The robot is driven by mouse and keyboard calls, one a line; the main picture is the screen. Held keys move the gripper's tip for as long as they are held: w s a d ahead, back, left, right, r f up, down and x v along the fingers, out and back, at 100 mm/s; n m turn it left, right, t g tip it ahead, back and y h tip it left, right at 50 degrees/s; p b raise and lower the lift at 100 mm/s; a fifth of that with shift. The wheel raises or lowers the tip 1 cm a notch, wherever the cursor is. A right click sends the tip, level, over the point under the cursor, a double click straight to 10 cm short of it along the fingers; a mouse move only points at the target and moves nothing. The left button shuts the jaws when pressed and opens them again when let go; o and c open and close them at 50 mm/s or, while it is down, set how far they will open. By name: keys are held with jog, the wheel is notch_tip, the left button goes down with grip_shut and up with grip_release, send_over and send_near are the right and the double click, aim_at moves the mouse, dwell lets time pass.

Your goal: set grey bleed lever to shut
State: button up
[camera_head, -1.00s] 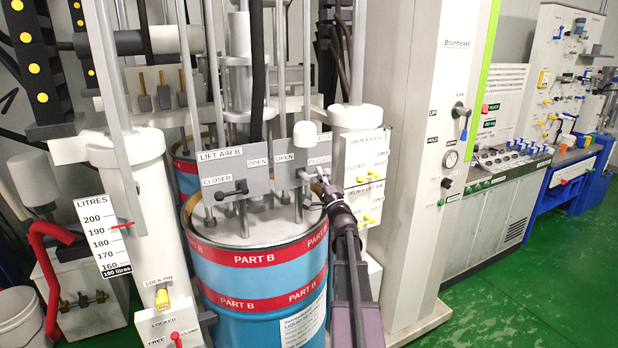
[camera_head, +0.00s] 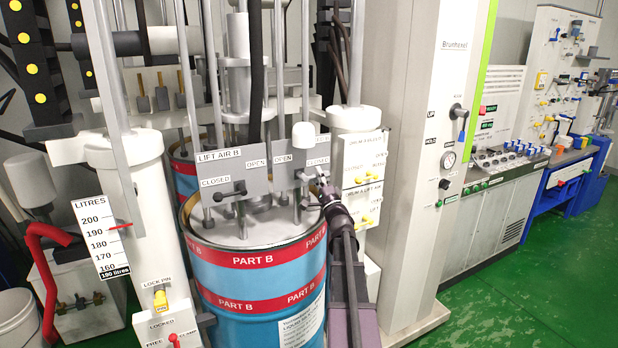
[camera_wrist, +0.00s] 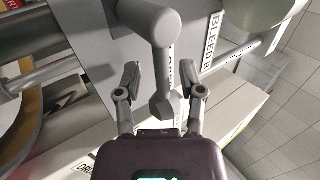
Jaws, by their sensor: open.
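The grey bleed lever (camera_wrist: 162,55) shows in the wrist view as a round hub with a thick arm reaching down the picture to a faceted end. My gripper (camera_wrist: 161,80) is open, one finger on each side of the lever arm, with a visible gap on both sides. A label, partly hidden by the lever arm, sits behind it, and a BLEED label (camera_wrist: 213,32) is to its right. In the head view my gripper (camera_head: 322,190) is at the right grey plate (camera_head: 283,180), which has OPEN and CLOSED labels. The lever is hard to make out there.
The LIFT AIR B plate (camera_head: 219,172) with a black-handled valve (camera_head: 232,193) stands left of my gripper. A white panel with yellow valves (camera_head: 364,181) is close on its right. The blue PART B drum (camera_head: 255,285) is below. Green floor (camera_head: 500,300) is clear at the right.

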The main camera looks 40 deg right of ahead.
jog(key=shift+s, duration=0.2)
jog(key=shift+f, duration=0.1)
jog(key=a+f+n+g+y, duration=0.5)
jog(key=a+f, duration=0.1)
jog(key=a, duration=0.6)
jog(key=a+f+n+g+y, duration=0.4)
jog(key=a+f+n+g, duration=0.15)
jog(key=a, duration=0.65)
jog(key=a+f+n+g+y, duration=0.45)
jog(key=a+f+n, duration=0.2)
jog(key=a, duration=0.55)
jog(key=s+a+f+n+g+h, duration=0.1)
jog(key=s+a+f+g+h, duration=0.3)
jog(key=s, duration=0.4)
jog(key=s+a+f+n+g+h, duration=0.2)
jog(key=s+a+f+g+h, duration=0.2)
jog(key=s+a+f, duration=0.3)
jog(key=shift+s+a+g, duration=0.4)
jog(key=shift+a+g, duration=0.2)
jog(key=shift+a, duration=0.6)
